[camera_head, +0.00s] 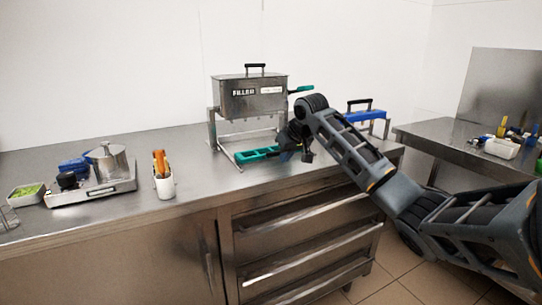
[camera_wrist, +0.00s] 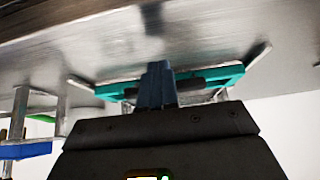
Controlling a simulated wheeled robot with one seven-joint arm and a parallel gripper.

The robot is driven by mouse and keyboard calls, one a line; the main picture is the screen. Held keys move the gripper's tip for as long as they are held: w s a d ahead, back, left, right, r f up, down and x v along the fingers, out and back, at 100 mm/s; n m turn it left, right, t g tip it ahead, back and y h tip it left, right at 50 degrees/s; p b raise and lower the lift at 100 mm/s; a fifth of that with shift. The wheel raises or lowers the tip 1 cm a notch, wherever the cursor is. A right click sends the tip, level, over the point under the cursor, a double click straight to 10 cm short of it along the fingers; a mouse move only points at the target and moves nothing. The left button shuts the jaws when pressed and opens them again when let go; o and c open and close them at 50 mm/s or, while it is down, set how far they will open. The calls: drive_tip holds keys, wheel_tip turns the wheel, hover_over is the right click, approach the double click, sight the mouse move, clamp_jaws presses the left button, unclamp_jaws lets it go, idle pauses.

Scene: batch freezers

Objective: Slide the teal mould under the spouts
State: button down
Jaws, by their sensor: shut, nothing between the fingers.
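The teal mould (camera_head: 253,154) lies on the steel counter at the foot of the filler (camera_head: 252,98), between its front legs. Its right end is hidden behind my gripper in the head view. The filler is a steel box on a leg frame; its spouts cannot be made out. My gripper (camera_head: 291,151) is low over the counter at the mould's right end. In the wrist view my shut fingers (camera_wrist: 157,68) overlap the middle of the teal mould (camera_wrist: 225,78), with nothing between them. I cannot tell whether they touch it.
A blue piece with a black handle (camera_head: 366,114) stands at the counter's right. A white cup with orange handles (camera_head: 164,183), a pot on a scale (camera_head: 108,162) and a green-filled tray (camera_head: 27,194) stand at the left. The counter before the filler is clear.

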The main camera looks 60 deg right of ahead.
sight(270, 148)
idle(0.3)
drive_tip(key=shift+w+d+b, duration=0.2)
drive_tip(key=shift+w+d, duration=0.7)
drive_tip(key=shift+w, duration=0.55)
drive_tip(key=shift+w+d+b, duration=0.25)
drive_tip(key=shift+w+d, duration=0.6)
drive_tip(key=shift+w, duration=0.6)
drive_tip(key=shift+w+d+b, duration=0.2)
drive_tip(key=shift+w+d, duration=0.7)
drive_tip(key=shift+w, duration=0.55)
drive_tip(key=shift+w+d+f+b, duration=0.1)
drive_tip(key=shift+w+d+b, duration=0.35)
drive_tip(key=shift+w+b, duration=0.25)
drive_tip(key=shift+w+d+r+b, duration=0.1)
drive_tip(key=shift+w+d+b, duration=0.4)
drive_tip(key=shift+w, duration=0.3)
drive_tip(key=shift+w+d+f+b, duration=0.1)
drive_tip(key=shift+w+d+b, duration=0.3)
drive_tip(key=shift+w+b, duration=0.3)
drive_tip(key=shift+w+d+b, duration=0.45)
drive_tip(key=shift+w+b, duration=0.05)
drive_tip(key=shift+b, duration=0.2)
drive_tip(key=shift+s+r+p, duration=0.15)
drive_tip(key=shift+r+p, duration=0.05)
drive_tip(key=shift+p, duration=0.3)
drive_tip(key=shift+s+a+f+p, duration=0.1)
drive_tip(key=shift+s+a+p, duration=0.25)
drive_tip(key=shift+p, duration=0.65)
